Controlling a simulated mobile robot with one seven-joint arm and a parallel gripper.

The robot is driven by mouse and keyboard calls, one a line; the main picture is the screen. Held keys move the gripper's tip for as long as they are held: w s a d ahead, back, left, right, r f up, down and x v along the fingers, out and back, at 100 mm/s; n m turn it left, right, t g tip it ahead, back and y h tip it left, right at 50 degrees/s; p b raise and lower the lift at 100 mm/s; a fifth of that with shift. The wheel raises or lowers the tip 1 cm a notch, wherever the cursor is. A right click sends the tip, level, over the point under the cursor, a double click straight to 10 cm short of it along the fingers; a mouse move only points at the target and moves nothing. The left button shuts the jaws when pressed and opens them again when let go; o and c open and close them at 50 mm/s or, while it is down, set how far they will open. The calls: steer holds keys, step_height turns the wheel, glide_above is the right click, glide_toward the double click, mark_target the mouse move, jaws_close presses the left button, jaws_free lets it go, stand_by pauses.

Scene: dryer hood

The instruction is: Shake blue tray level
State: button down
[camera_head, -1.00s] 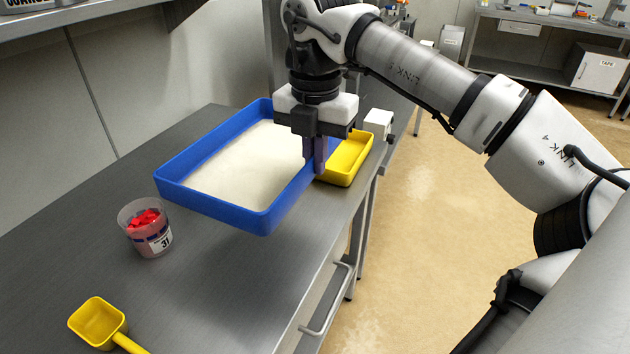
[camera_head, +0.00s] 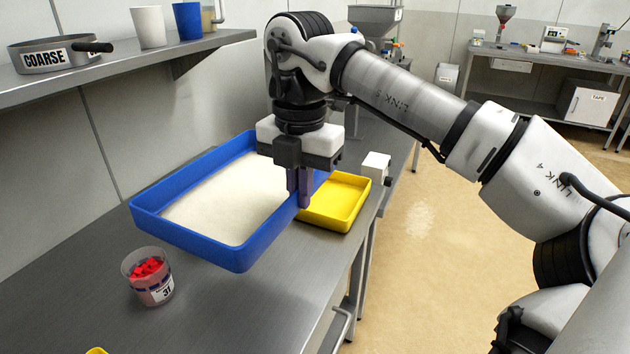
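The blue tray (camera_head: 190,240) holds a broad layer of pale, fine material (camera_head: 230,198) and looks roughly level. My gripper (camera_head: 303,195) points down at the tray's right wall, and its fingers appear to be closed on that wall. The fingertips partly hide the grip. The tray seems to be a little above the steel bench, but I cannot tell the gap.
A yellow tray (camera_head: 340,203) lies just right of the blue tray, beside a small white box (camera_head: 376,166). A clear cup with red pieces (camera_head: 148,277) stands at front left. A shelf above holds a COARSE sieve (camera_head: 50,58) and cups.

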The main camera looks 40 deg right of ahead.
steer(key=shift+d+r, duration=0.2)
steer(key=shift+d, duration=0.45)
steer(key=shift+d+r, duration=0.15)
steer(key=shift+d, duration=0.5)
steer(key=shift+a, duration=0.15)
